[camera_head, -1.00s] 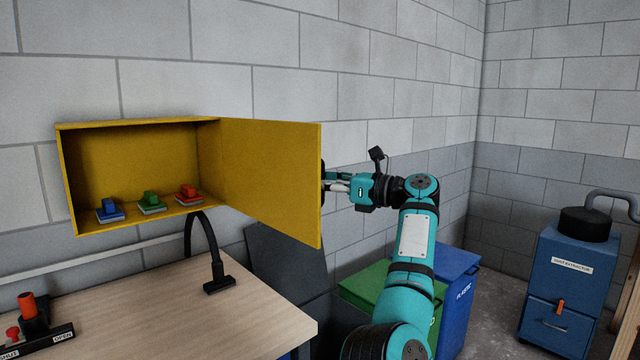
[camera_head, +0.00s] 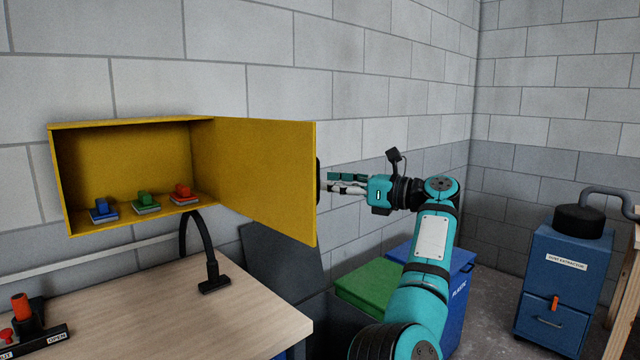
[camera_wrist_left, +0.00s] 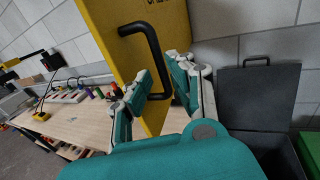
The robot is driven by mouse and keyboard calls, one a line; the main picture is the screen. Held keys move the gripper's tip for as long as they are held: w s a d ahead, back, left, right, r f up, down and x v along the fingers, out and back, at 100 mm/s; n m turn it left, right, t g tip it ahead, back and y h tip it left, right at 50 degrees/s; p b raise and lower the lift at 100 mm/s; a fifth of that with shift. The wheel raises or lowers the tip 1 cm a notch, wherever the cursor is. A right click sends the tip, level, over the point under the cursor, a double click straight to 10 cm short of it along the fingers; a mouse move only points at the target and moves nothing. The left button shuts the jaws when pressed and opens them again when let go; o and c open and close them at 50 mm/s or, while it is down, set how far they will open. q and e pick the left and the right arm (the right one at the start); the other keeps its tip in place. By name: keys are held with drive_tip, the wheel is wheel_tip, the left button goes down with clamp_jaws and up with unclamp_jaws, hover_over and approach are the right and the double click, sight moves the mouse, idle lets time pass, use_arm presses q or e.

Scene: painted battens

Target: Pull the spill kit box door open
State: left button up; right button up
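The yellow spill kit box (camera_head: 130,160) hangs on the block wall with its front open. Its door (camera_head: 262,180) is swung wide out to the right. The black bar handle (camera_wrist_left: 150,50) is on the door's outer face; only its edge shows in the head view (camera_head: 318,182). My left gripper (camera_head: 340,182) is to the right of the door, with a small gap between fingertips and handle. In the wrist view its fingers (camera_wrist_left: 150,85) are spread, empty, with the handle beyond them. My right gripper is in neither view.
Blue, green and red small items (camera_head: 145,202) stand inside the box. A wooden bench (camera_head: 170,300) with a black curved stand (camera_head: 212,270) lies below. Green (camera_head: 375,285) and blue (camera_head: 455,290) bins stand behind my arm. A blue dust extractor (camera_head: 565,280) is at right.

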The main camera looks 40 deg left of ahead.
use_arm(q)
drive_tip(key=v, duration=0.8)
drive_tip(key=shift+f, duration=0.1)
